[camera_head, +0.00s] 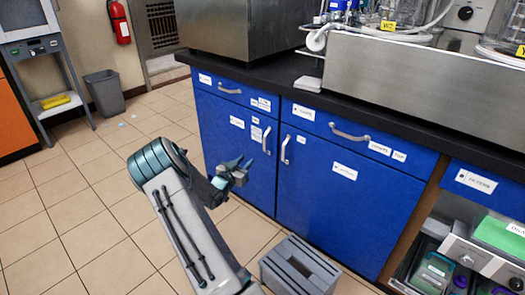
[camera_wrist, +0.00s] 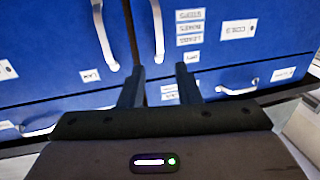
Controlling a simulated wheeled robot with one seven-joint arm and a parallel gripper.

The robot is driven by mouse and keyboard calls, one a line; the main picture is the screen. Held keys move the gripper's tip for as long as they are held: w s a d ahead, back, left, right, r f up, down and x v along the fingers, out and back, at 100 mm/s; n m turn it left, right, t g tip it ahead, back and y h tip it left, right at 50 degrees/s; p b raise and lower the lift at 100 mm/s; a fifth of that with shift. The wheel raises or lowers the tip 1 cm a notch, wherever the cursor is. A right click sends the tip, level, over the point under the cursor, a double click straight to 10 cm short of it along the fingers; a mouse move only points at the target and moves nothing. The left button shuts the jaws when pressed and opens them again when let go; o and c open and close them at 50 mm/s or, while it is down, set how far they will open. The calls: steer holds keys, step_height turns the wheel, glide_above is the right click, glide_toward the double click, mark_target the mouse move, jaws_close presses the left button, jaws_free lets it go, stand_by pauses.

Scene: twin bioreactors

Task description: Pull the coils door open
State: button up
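The coils door (camera_head: 225,145) is a blue cabinet door, the left one of two, and looks closed. The wrist view appears upside down and shows this door (camera_wrist: 270,35) at right with its "COILS" label (camera_wrist: 238,29). Its upright metal handle (camera_head: 266,139) is near the door's right edge. The handle also shows in the wrist view (camera_wrist: 158,30), beyond the fingertips and roughly in line with the gap between them. My gripper (camera_head: 240,164) is in front of this door, its fingers spread and empty. They also show apart in the wrist view (camera_wrist: 160,82).
The neighbouring door's handle (camera_head: 285,149) stands close beside the coils handle. Drawers with handles (camera_head: 230,91) sit above, under a black countertop (camera_head: 270,76). A grey crate (camera_head: 299,268) is on the floor in front of the right door.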

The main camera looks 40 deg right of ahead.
steer(key=b+x, duration=0.3)
steer(key=x, duration=1)
steer(key=shift+d, duration=0.35)
jaws_close()
